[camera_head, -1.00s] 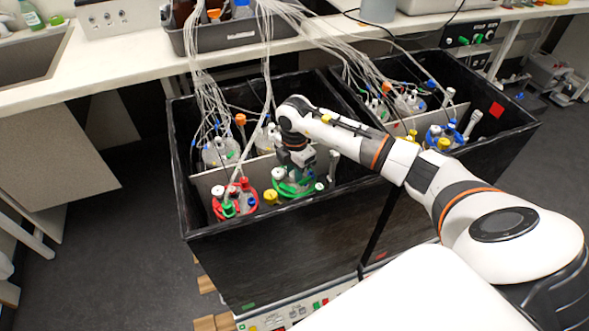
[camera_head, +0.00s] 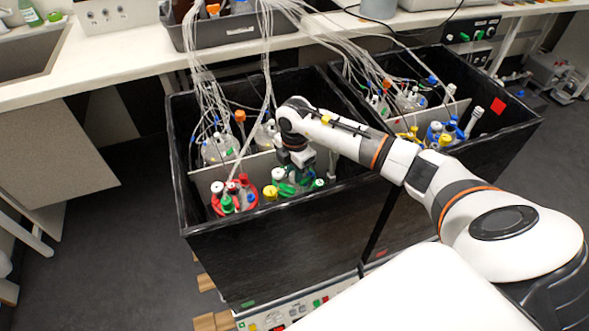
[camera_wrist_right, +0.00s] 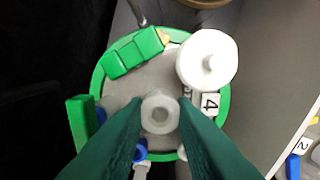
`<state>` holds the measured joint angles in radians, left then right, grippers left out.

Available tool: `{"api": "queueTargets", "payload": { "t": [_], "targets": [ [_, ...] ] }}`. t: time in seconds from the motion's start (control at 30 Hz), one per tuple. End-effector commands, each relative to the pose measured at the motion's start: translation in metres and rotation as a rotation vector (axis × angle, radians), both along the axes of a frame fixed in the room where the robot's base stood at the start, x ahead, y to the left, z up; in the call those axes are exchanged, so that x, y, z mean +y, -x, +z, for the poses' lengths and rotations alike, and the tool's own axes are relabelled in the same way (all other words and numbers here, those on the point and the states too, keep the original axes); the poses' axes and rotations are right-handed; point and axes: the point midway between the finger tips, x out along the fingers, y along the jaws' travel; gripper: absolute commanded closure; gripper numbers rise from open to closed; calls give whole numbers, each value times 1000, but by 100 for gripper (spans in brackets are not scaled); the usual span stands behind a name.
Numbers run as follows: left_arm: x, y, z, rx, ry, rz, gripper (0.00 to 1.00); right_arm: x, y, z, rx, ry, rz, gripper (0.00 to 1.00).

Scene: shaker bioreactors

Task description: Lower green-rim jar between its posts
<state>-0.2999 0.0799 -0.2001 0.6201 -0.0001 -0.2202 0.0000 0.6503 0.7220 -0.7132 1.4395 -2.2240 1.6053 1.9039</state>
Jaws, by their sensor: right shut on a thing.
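The green-rim jar (camera_head: 286,189) is in the front part of the left black box, with its lower part hidden behind the box's front wall. In the right wrist view its green rim (camera_wrist_right: 101,82) circles a grey lid with a white cap, a green block and a "4" label. My right gripper (camera_wrist_right: 160,118) points down from above, its dark green fingers shut on the pale central neck of the jar. It also shows in the head view (camera_head: 298,170). A metal rod (camera_wrist_right: 137,12) shows just beyond the rim; the other posts cannot be made out. My left gripper is not in view.
A red-rim jar (camera_head: 217,209) stands close on the left. A grey divider (camera_head: 207,178) runs behind the jars, with more jars and tubing beyond. The black box's front wall (camera_head: 300,215) is close in front. A second box holds blue- and yellow-topped jars.

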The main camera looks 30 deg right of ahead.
Motion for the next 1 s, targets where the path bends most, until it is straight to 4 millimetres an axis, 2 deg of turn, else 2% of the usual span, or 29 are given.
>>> {"api": "queueTargets", "payload": {
  "t": [0.3,0.33,0.47,0.77,0.87,1.0],
  "targets": [
    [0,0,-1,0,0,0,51,0,-1,1,-5,-1,0,100],
    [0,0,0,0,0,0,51,0,-1,1,-5,-1,0,73],
    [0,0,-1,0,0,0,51,0,-1,0,-3,0,0,52],
    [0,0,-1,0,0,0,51,0,1,-2,4,0,0,51],
    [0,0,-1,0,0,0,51,0,0,7,1,0,0,51],
    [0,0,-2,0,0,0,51,0,-1,32,-4,1,0,51]
  ]
}}
